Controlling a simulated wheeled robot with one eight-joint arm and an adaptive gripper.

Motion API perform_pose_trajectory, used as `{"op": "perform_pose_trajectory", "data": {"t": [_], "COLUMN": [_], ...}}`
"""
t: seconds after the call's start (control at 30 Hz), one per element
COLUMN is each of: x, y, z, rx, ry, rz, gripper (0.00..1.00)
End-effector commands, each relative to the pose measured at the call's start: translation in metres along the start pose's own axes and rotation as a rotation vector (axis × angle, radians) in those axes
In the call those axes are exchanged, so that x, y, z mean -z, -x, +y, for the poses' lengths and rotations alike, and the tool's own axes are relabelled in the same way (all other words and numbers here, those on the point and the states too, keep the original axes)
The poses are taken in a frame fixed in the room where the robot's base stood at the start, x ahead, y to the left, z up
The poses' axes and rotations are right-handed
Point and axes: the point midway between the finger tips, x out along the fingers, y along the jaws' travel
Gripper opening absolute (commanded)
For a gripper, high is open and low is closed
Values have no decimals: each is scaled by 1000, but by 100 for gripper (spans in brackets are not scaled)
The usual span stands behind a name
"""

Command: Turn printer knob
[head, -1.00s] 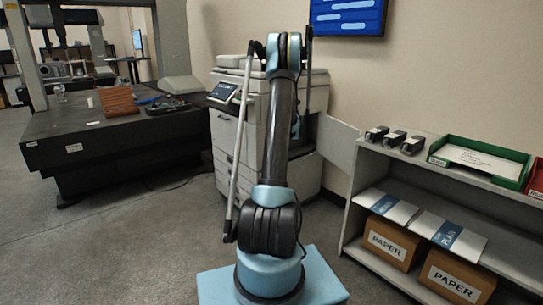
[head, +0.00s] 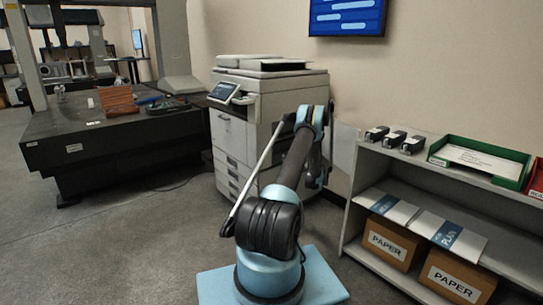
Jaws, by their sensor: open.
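The printer (head: 230,137) stands against the wall at the centre of the head view, a light grey machine with a tilted touchscreen (head: 223,92) at its front left and several drawers below. Its right side is largely covered by my raised arm. I cannot make out a knob on it. A pale panel (head: 345,150) shows just right of my arm, beside the printer. My arm rises from its base, bends at the elbow and goes down behind, near the printer's right side. My gripper is hidden behind the arm.
A grey shelf unit (head: 425,176) on the right holds black devices, a green tray (head: 480,160) and paper boxes (head: 392,243). A dark measuring table (head: 115,140) stands at the left. A blue wall screen (head: 347,17) hangs above. The floor at front left is clear.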

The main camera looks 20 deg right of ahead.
Motion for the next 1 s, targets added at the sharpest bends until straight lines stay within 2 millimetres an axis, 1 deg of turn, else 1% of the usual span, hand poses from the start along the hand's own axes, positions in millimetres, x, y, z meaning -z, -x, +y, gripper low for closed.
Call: {"op": "perform_pose_trajectory", "data": {"t": [0.03, 0.1, 0.17, 0.27, 0.47, 1.0], "x": [8, 14, 17, 18, 18, 19], "y": [3, 4, 3, -4, -34, -129], "z": [0, 0, 1, 1, 2, 4], "rx": [-6, -15, -19, -21, -22, -20], "ry": [11, 22, 27, 29, 28, 27], "rz": [6, 12, 15, 16, 15, 15], "gripper": [45, 45, 45, 45, 45, 45]}}
